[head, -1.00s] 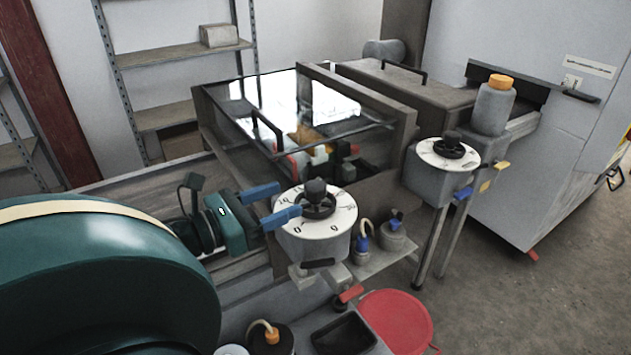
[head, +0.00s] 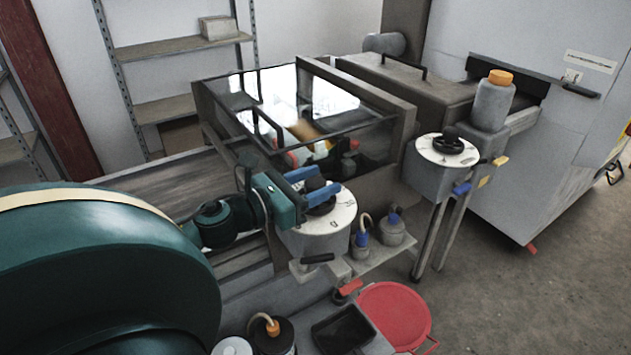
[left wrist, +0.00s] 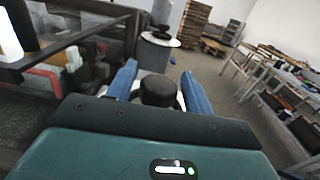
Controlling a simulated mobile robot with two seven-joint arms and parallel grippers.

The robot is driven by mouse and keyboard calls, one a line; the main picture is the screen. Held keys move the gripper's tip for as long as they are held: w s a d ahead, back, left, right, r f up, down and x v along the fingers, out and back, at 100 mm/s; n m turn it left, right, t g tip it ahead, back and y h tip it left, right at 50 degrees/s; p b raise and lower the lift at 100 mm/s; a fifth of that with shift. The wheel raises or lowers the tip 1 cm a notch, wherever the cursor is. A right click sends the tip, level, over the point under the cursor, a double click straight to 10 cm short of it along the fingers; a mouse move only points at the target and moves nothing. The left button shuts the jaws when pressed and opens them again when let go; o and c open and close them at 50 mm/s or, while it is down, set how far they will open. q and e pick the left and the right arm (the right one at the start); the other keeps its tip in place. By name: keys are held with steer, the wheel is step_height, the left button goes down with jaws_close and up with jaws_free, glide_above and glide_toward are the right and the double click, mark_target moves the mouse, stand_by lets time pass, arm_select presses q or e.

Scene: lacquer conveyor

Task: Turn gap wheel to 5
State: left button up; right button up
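The nearer dial wheel (head: 321,208) has a black knob and handwheel on a white numbered disc, on a grey round housing. The left gripper (head: 318,184) is at this knob, with its blue fingers on either side of it. In the left wrist view the black knob (left wrist: 158,90) sits between the two spread fingers, with gaps visible beside it. Much of the handwheel and disc is hidden by the gripper, and the setting cannot be read. A second dial wheel (head: 448,149) stands farther right. I cannot tell from labels which is the gap wheel. The right gripper is out of view.
A glass-covered machine box (head: 300,105) stands just behind the near dial. Small bottles (head: 393,232) stand on a ledge right of it. A black tray (head: 343,327) and red round lid (head: 394,312) lie below. Open floor is at the right.

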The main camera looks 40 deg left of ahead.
arm_select(q)
steer(key=c, duration=0.8)
steer(key=shift+n+y, duration=0.3)
steer(key=shift+y, duration=0.2)
